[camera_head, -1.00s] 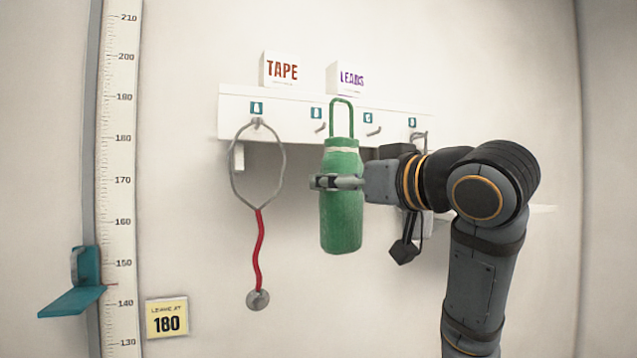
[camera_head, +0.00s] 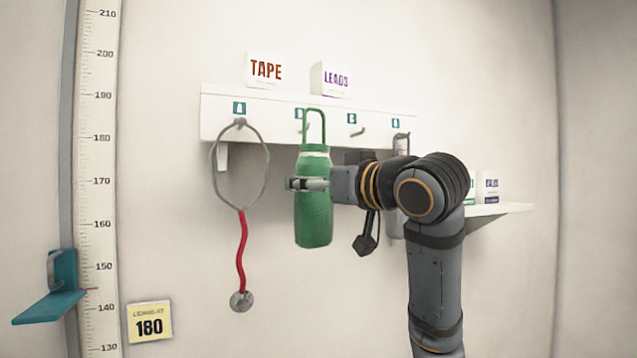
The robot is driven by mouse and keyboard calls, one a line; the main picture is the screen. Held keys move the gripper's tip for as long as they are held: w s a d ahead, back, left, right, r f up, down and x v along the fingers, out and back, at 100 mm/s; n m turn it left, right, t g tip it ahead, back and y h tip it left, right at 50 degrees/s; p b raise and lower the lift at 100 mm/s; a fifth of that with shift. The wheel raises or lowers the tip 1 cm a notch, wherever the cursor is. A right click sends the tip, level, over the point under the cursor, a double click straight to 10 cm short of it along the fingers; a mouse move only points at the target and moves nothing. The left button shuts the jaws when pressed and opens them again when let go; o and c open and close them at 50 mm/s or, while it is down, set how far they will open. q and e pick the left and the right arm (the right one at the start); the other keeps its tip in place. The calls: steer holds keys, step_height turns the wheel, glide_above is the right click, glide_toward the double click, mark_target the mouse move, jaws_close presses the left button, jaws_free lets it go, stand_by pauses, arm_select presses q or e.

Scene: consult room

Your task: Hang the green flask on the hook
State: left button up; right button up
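The green flask (camera_head: 314,217) is upright in the air in front of the wall, with its tall loop handle (camera_head: 315,113) at the top. My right gripper (camera_head: 306,184) is shut around its upper body from the right. The white hook rail (camera_head: 262,121) has several labelled hooks. The loop overlaps the second hook (camera_head: 305,128) in the picture; I cannot tell whether they touch. The third hook (camera_head: 358,132) is bare. My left gripper is not in view.
A stethoscope (camera_head: 241,240) hangs from hook A at left. A dark device on a cord (camera_head: 366,240) hangs behind my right arm. TAPE (camera_head: 266,70) and LEADS (camera_head: 330,79) boxes stand on the rail. A shelf (camera_head: 497,211) with small boxes is at right.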

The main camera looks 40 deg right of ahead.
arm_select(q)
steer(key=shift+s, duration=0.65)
arm_select(e)
steer(key=shift+w+d+f, duration=0.2)
steer(key=shift+w+f, duration=0.05)
steer(key=shift+w, duration=0.65)
steer(key=shift+w+d+f, duration=0.25)
steer(key=shift+w+f, duration=0.05)
steer(key=shift+w, duration=0.65)
steer(key=shift+w+d+f, duration=0.2)
steer(key=shift+w+f, duration=0.05)
steer(key=shift+w, duration=0.65)
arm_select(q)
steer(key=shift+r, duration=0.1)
arm_select(e)
steer(key=o, duration=1.4)
steer(key=shift+c, duration=0.2)
steer(key=shift+o, duration=0.2)
steer(key=shift+s, duration=0.1)
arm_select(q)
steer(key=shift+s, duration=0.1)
arm_select(e)
steer(key=s, duration=0.7)
steer(key=shift+s, duration=0.3)
